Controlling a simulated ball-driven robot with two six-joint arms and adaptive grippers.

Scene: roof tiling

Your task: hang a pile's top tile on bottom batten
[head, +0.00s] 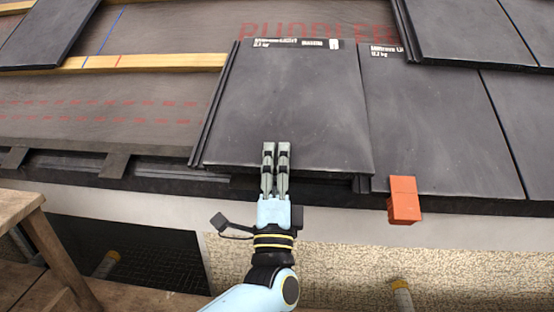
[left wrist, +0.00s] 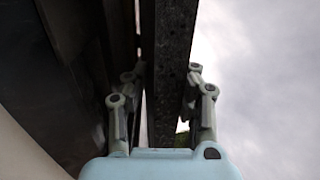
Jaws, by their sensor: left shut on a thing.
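My left gripper (head: 276,150) is shut on the lower edge of a dark grey flat tile (head: 290,110), with its fingers on both faces. In the left wrist view the gripper (left wrist: 163,95) has a finger on each side of the tile's dark edge (left wrist: 172,45). The tile lies along the roof slope, its printed upper end at the level of the lowest wooden batten in view (head: 150,63). Its right side meets or overlaps a neighbouring tile (head: 430,125); whether it is hooked on the batten is hidden. My right gripper is not in view.
Other dark tiles lie higher up at the top left (head: 40,35) and top right (head: 465,30). An orange-red block (head: 403,200) sits at the eaves, right of the gripper. Bare underlay (head: 110,105) lies left of the held tile. A wooden bench (head: 20,208) stands lower left.

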